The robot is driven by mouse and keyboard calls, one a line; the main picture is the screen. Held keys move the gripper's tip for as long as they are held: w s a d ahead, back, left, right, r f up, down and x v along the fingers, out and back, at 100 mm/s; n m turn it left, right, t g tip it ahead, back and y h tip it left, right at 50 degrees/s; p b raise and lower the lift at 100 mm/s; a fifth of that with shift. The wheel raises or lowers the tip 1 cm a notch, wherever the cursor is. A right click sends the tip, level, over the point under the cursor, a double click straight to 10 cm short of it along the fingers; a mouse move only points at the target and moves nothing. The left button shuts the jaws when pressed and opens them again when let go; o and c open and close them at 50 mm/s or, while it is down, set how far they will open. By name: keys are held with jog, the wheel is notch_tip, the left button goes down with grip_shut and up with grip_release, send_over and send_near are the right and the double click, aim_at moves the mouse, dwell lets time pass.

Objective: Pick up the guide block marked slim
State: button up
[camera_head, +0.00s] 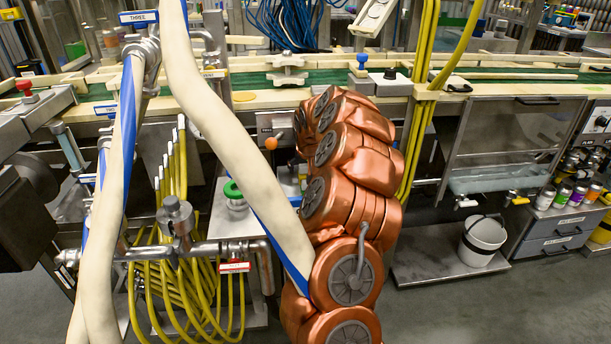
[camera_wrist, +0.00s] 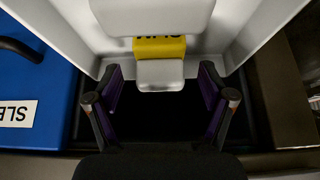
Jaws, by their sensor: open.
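In the wrist view, the guide block marked slim (camera_wrist: 160,47) shows a yellow face with dark lettering, upside down and partly covered by a pale upper part. A pale grey block-like part (camera_wrist: 160,74) juts out below the yellow face, towards my gripper. My gripper (camera_wrist: 160,98) is open, with one dark finger on each side of and just below this pale part. Nothing is between the fingertips. I cannot tell whether the fingers touch anything. In the head view my copper arm hides the gripper, and I cannot make out the slim block there.
Pale walls (camera_wrist: 245,40) slope in on both sides of the block. A blue box (camera_wrist: 35,85) with a white label reading "SLE" lies close on the left; a brown surface (camera_wrist: 285,90) is on the right. In the head view, a white bucket (camera_head: 483,240) stands right of my arm.

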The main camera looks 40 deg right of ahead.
jog(key=c, duration=1.3)
jog(key=shift+o, duration=0.2)
